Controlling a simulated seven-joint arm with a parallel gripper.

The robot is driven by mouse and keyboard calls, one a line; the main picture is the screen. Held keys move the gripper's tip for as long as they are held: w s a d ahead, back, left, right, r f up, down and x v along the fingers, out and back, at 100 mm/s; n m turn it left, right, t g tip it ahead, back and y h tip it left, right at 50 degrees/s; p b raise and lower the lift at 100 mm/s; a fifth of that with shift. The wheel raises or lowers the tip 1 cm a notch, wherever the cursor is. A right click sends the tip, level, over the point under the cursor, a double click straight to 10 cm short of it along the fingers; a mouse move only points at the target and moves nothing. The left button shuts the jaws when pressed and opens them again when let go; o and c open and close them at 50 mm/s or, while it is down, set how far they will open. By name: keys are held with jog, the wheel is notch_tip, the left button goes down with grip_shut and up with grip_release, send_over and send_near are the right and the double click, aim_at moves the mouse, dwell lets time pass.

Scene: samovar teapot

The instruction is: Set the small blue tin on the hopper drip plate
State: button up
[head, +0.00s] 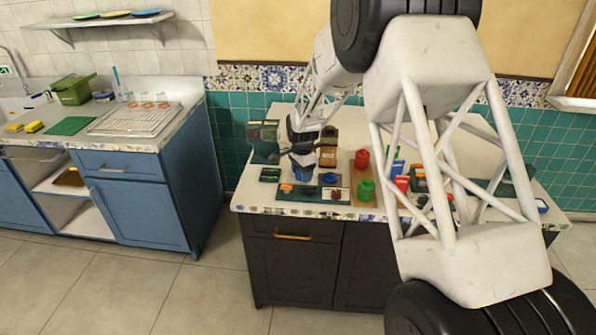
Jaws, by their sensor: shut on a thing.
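My gripper (301,158) is over the left part of the dark counter unit, pointing down. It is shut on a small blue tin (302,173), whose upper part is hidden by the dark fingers. The tin is above or at the rear of a dark tray (312,194); I cannot tell whether it touches anything. A brown and black upright dispenser (328,147) stands just right of the gripper, and a dark green machine (263,135) stands behind left. Which of them has the hopper drip plate is too small to tell.
A red canister (362,160) and a green canister (366,188) stand right of the tray. Several red, blue and green items sit further right, partly behind my arm. A small dark green box (270,174) lies left. The white countertop (247,194) is bare at its front left corner.

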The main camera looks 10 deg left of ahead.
jog(key=shift+w+a+f, duration=0.1)
jog(key=shift+w+a, duration=0.25)
jog(key=shift+w, duration=0.75)
jog(key=shift+w+a+f, duration=0.15)
jog(key=shift+w+a, duration=0.15)
jog(key=shift+w, duration=0.85)
jog(key=shift+w+a+f, duration=0.1)
jog(key=shift+w+a, duration=0.25)
jog(key=shift+w, duration=0.75)
jog(key=shift+f, duration=1.75)
jog(key=shift+f, duration=0.15)
jog(key=o, duration=0.6)
jog(key=shift+o, duration=0.2)
jog(key=shift+r, duration=0.2)
notch_tip(320, 180, up, 12)
